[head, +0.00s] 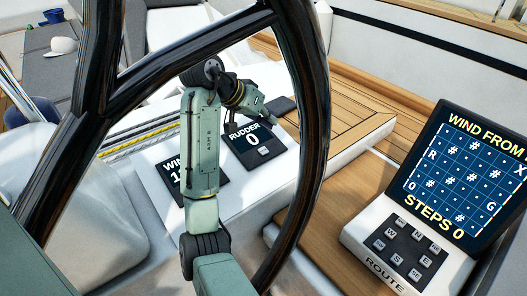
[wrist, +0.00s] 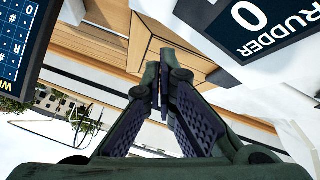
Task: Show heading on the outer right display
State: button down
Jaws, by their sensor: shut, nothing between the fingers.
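A white console carries a row of dark displays. The left one reads "WIND" (head: 173,164), its number partly covered by my arm. The middle one reads "RUDDER 0" (head: 256,139), with a small grey button below the number; it also shows at the top right of the wrist view (wrist: 262,28). A dark panel (head: 283,104) further along to the right shows no readable text from here; I cannot tell whether it reads heading. My gripper (head: 271,117) is shut and empty, above the console between the RUDDER display and that dark panel. Its fingertips meet in the wrist view (wrist: 160,72).
A black steering wheel (head: 312,130) stands in front of my arm. At right, a ROUTE keypad (head: 405,248) sits below a grid screen (head: 468,165) reading "WIND FROM" and "STEPS 0". Wooden seating (head: 345,110) lies beyond the console. A white cap and blue bucket sit far left.

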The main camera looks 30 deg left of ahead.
jog(key=b, duration=0.5)
send_over(264, 151)
jog(key=f, duration=0.6)
jog(key=shift+d+f, duration=0.25)
jog(key=shift+f, duration=0.1)
jog(key=shift+a+f, duration=0.2)
jog(key=shift+f, duration=0.45)
jog(key=shift+w+a+f, duration=0.1)
jog(key=shift+f, duration=0.3)
jog(key=shift+a+f, duration=0.1)
jog(key=shift+f, duration=0.35)
dwell(0.6)
jog(key=shift+d+r+p, duration=0.2)
jog(key=shift+r+p, duration=0.6)
jog(key=shift+r, duration=0.1)
